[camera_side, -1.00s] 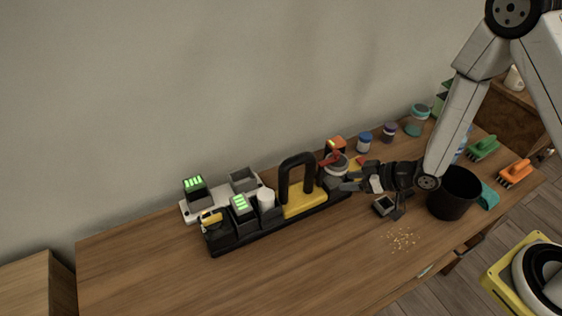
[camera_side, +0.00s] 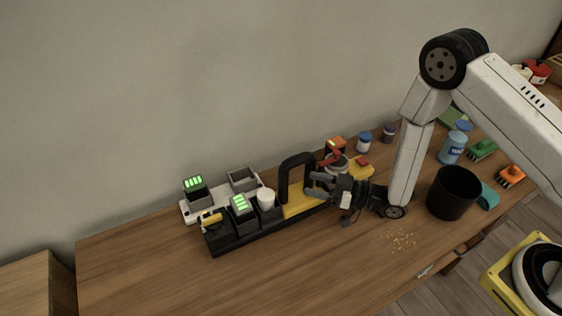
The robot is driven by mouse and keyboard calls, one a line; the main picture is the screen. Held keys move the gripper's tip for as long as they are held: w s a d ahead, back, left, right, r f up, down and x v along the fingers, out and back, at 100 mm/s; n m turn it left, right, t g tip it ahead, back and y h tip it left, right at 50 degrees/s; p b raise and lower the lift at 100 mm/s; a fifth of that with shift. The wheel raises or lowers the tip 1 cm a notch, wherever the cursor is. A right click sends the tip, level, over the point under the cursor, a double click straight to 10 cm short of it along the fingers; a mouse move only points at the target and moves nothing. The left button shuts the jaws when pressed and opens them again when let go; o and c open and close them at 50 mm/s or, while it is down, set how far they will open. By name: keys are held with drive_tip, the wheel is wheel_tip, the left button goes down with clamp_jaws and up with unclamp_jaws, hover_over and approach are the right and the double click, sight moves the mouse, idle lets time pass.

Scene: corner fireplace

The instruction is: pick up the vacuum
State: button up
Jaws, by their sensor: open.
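A long black-and-yellow unit (camera_side: 298,208) with a tall black arched handle (camera_side: 284,180) lies across the middle of the table. It is the likeliest vacuum, but I cannot tell for sure. A battery with green bars (camera_side: 241,206) and a white cylinder (camera_side: 266,199) sit on its left part. A red and grey piece (camera_side: 335,162) stands behind its right end, partly hidden by my gripper. My gripper (camera_side: 313,185) is open, its fingers pointing left, just right of the arched handle. I see nothing between the fingers. Whether they touch the unit is unclear.
A pale charger (camera_side: 189,213) with another battery stands behind the left end. A black bin (camera_side: 453,192), crumbs (camera_side: 402,241), a blue-white bottle (camera_side: 452,148), and green (camera_side: 483,148) and orange (camera_side: 511,175) brushes are on the right. The front left of the table is clear.

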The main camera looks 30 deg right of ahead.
sight(285, 176)
drive_tip(key=shift+x, duration=1.25)
drive_tip(key=shift+w, duration=0.1)
drive_tip(key=shift+x, duration=2.55)
drive_tip(key=shift+f, duration=0.1)
clamp_jaws()
